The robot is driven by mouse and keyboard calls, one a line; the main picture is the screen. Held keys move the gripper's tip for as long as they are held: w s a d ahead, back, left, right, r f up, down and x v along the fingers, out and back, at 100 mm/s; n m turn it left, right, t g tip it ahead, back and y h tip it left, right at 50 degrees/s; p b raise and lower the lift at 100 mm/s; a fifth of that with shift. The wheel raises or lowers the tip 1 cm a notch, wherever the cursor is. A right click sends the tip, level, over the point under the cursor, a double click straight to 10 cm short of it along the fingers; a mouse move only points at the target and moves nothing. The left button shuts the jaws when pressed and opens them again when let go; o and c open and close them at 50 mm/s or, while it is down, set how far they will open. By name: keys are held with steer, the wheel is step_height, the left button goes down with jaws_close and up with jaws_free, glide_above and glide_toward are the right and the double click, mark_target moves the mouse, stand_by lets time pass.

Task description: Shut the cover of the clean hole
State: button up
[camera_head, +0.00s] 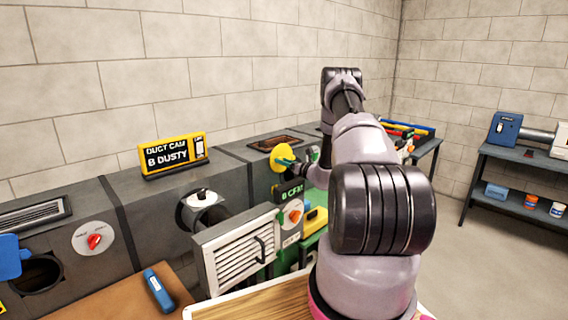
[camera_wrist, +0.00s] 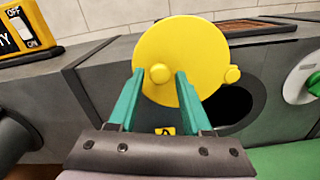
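A round yellow cover (camera_wrist: 185,45) with a small knob (camera_wrist: 160,74) stands over the dark hole (camera_wrist: 235,105) in the grey duct. It covers only part of the hole, whose right and lower part shows open. The cover also appears in the head view (camera_head: 282,157). A small yellow pivot (camera_wrist: 232,74) sits at its right edge. My gripper (camera_wrist: 160,75) is open, its two green fingers either side of the knob with visible gaps. In the head view my arm hides part of this area.
A sign (camera_head: 176,154) reads "DUCT CAM B DUSTY". To the left are a hinged white louvred grille (camera_head: 237,250), another round opening (camera_head: 200,212), and a blue cover (camera_head: 10,257) beside an open hole (camera_head: 38,274). A blue handheld item (camera_head: 158,290) lies on a brown surface.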

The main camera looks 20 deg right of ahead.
jaws_close()
stand_by(1.2)
